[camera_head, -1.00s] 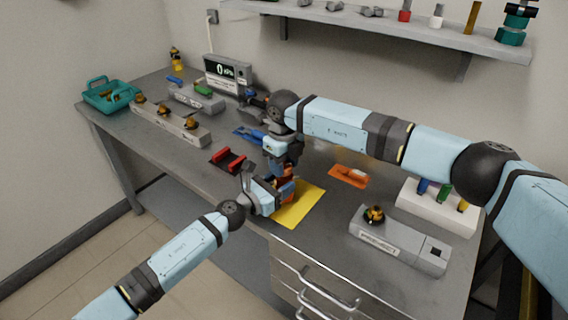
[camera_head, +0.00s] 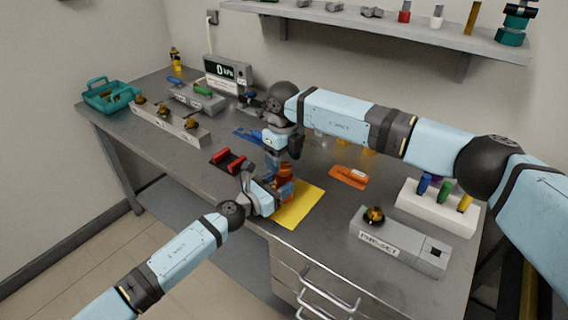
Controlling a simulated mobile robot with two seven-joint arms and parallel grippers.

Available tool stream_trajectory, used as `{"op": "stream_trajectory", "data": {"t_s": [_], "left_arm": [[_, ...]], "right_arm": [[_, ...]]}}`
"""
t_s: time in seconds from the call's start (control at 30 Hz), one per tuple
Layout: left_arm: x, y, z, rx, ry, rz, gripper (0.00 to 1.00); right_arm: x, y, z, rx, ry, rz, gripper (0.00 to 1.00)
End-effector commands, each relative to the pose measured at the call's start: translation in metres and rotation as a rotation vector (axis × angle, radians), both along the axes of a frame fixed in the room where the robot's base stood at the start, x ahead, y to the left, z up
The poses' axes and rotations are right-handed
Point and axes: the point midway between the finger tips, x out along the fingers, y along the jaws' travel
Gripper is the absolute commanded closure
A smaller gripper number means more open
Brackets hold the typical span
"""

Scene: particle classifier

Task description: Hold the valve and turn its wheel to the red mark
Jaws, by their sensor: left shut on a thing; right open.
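The valve (camera_head: 285,171), a small copper-orange piece, stands above the yellow mat's left part. My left gripper (camera_head: 279,189) is shut on it from the front left; the fingers hide much of it. My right gripper (camera_head: 292,152) is open just above the valve, with its dark fingers pointing down. I cannot make out the wheel's turn or the red mark at this size.
A yellow mat (camera_head: 303,207) lies under the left gripper. A red cradle (camera_head: 228,160), an orange tray (camera_head: 349,177), a PRE-SET block (camera_head: 398,243) and a white holder (camera_head: 438,212) stand around. A gauge (camera_head: 228,72) reads 0 kPa.

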Motion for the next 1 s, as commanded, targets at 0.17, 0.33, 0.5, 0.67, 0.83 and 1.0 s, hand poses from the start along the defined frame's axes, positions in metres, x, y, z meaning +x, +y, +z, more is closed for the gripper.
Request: {"op": "stream_trajectory", "data": {"t_s": [0.17, 0.33, 0.5, 0.67, 0.83, 1.0], "left_arm": [[0.0, 0.0, -0.001, 0.001, 0.001, -0.001, 0.97], [-0.001, -0.001, -0.001, 0.001, 0.001, -0.001, 0.97], [-0.001, -0.001, -0.001, 0.001, 0.001, -0.002, 0.97], [-0.001, -0.001, -0.001, 0.001, 0.001, -0.002, 0.97], [-0.001, -0.001, -0.001, 0.0, 0.001, -0.002, 0.97], [-0.001, -0.001, -0.001, 0.001, 0.001, -0.002, 0.2]], "right_arm": [[0.001, 0.0, 0.04, 0.001, -0.004, 0.001, 0.3], [0.001, 0.0, 0.074, 0.001, -0.004, -0.001, 0.3], [0.0, 0.0, 0.094, 0.0, -0.001, -0.001, 0.3], [0.0, 0.0, 0.099, 0.0, 0.0, -0.001, 0.3], [0.0, 0.0, 0.1, 0.0, 0.0, -0.001, 0.3], [0.0, 0.0, 0.099, 0.0, 0.0, -0.001, 0.3]]}}
